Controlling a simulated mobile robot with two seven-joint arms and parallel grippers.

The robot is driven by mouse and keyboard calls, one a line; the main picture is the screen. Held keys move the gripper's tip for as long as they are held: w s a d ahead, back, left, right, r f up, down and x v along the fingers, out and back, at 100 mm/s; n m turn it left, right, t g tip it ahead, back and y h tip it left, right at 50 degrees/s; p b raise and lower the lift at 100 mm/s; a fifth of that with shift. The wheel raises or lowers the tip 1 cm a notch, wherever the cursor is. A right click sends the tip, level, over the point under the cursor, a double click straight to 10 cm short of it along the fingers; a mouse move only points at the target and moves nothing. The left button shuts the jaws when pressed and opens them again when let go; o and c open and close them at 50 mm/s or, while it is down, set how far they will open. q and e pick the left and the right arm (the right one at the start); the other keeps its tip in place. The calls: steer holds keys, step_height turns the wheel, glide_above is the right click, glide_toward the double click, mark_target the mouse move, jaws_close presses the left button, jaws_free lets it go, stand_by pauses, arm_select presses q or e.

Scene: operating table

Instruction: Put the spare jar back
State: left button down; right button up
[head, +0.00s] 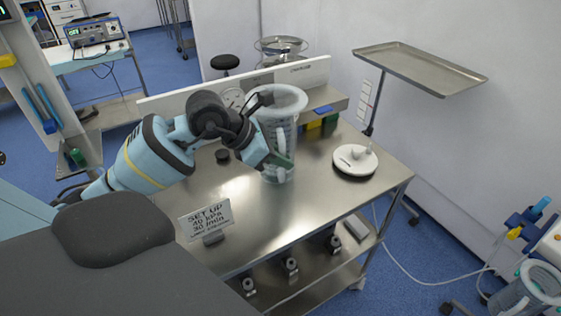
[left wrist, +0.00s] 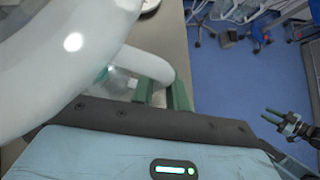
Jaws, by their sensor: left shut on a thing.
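A clear jar with measuring marks and a pale rim (head: 280,120) stands upright at the middle of the steel trolley top (head: 240,190). I cannot tell whether its base touches the top. My left gripper (head: 277,160) is at the jar's side, its green fingers shut on the jar's pale handle. In the left wrist view the fingers (left wrist: 162,92) close around the curved white handle (left wrist: 150,66), and the big white rim (left wrist: 60,60) fills the upper left. My right gripper (left wrist: 272,118) shows at that view's right edge, fingers apart and empty, over the floor.
A white round lid-like piece (head: 355,160) lies right of the jar. A sign (head: 206,219) stands at the front left. Coloured boxes (head: 322,121) sit behind the jar. A similar jar (head: 530,290) hangs at the lower right. The trolley's front right is clear.

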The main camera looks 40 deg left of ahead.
arm_select(q)
steer(key=shift+f, duration=0.75)
steer(key=shift+f, duration=0.2)
steer(key=c, duration=1.4)
jaws_free()
